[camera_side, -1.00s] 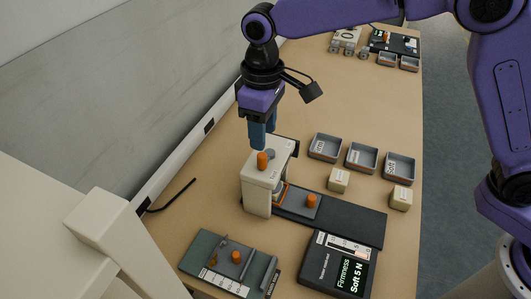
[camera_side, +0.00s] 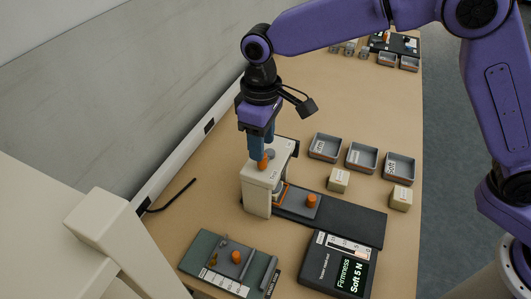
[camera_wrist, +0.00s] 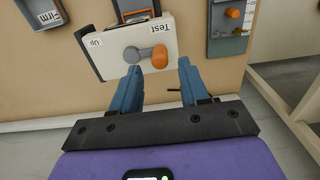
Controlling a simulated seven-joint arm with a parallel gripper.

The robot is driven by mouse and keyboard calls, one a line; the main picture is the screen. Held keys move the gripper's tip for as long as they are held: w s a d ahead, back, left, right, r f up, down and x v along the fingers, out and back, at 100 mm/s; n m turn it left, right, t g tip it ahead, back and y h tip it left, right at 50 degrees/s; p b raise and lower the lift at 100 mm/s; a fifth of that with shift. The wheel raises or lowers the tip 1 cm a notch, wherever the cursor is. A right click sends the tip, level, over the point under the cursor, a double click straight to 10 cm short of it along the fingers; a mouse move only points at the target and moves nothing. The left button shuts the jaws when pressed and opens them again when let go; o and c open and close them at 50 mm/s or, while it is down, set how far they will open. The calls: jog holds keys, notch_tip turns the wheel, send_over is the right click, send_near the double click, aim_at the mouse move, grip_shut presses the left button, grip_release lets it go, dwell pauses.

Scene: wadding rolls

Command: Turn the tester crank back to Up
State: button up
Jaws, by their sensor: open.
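The cream tester (camera_side: 257,194) stands on the bench, with its crank on top. In the wrist view the crank's grey arm (camera_wrist: 143,54) runs from its hub to an orange knob (camera_wrist: 160,57) on the "Test" side, away from the "Up" label (camera_wrist: 96,42). My gripper (camera_wrist: 159,67) is open, its blue fingers spread to either side of the knob's line. In the side view my gripper (camera_side: 262,158) is low over the tester, the fingertips at the orange knob (camera_side: 263,164) and partly hiding it. I cannot tell whether they touch it.
A dark sled with an orange knob (camera_side: 311,201) extends right from the tester. A display (camera_side: 351,275) reads "Firmness Soft 5 N". Grey bins (camera_side: 361,157) and cream blocks (camera_side: 339,180) lie to the right. A green-grey fixture (camera_side: 206,247) sits in front.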

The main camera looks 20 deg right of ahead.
jog(key=shift+f, duration=2.35)
jog(key=c, duration=0.7)
jog(key=shift+s+d, duration=0.3)
jog(key=shift+d, duration=0.35)
jog(key=shift+s+d, duration=0.25)
jog(key=shift+d, duration=0.35)
jog(key=shift+w+d, duration=0.15)
jog(key=shift+d, duration=0.5)
jog(key=shift+w+d, duration=0.15)
jog(key=shift+d, duration=0.5)
